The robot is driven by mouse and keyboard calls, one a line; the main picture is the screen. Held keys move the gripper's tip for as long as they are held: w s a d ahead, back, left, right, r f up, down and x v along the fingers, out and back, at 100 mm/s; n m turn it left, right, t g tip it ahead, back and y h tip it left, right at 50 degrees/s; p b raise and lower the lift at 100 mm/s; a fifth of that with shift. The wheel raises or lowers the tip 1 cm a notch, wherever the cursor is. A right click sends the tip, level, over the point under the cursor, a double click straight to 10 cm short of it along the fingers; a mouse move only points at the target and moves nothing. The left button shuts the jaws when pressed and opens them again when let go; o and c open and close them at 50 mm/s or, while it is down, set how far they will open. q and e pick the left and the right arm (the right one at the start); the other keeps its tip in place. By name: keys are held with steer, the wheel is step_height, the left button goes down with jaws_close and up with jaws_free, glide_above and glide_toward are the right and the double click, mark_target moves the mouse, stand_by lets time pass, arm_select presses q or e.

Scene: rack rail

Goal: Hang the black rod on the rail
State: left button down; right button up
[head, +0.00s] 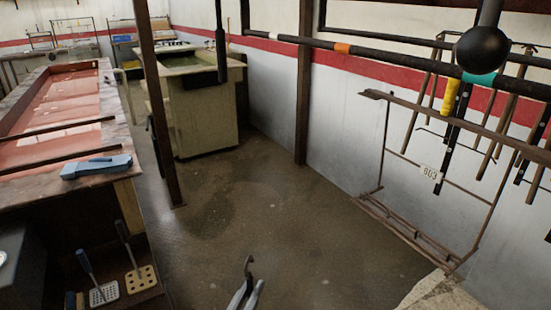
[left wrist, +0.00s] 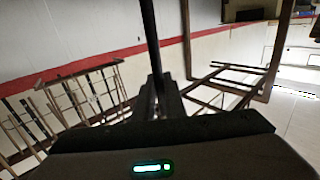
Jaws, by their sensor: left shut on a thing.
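In the left wrist view the black rod (left wrist: 149,40) runs up from the closed fingers of my left gripper (left wrist: 160,100) and leaves the picture at the top. I cannot make out the rod's full length there. A brown rail (head: 420,110) runs along the right wall. In the left wrist view a brown rail (left wrist: 80,69) with several hanging strips stands at the left, apart from the rod. My right gripper is not in view.
A long black bar (head: 390,54) with coloured bands crosses the upper right. A dark ball (head: 483,50) hangs before it. A brown frame (head: 384,150) stands by the wall. A bench with pink basins (head: 60,95) fills the left. The middle floor is clear.

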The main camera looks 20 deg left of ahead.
arm_select(q)
steer(key=shift+w+d, duration=0.2)
steer(key=shift+d, duration=0.15)
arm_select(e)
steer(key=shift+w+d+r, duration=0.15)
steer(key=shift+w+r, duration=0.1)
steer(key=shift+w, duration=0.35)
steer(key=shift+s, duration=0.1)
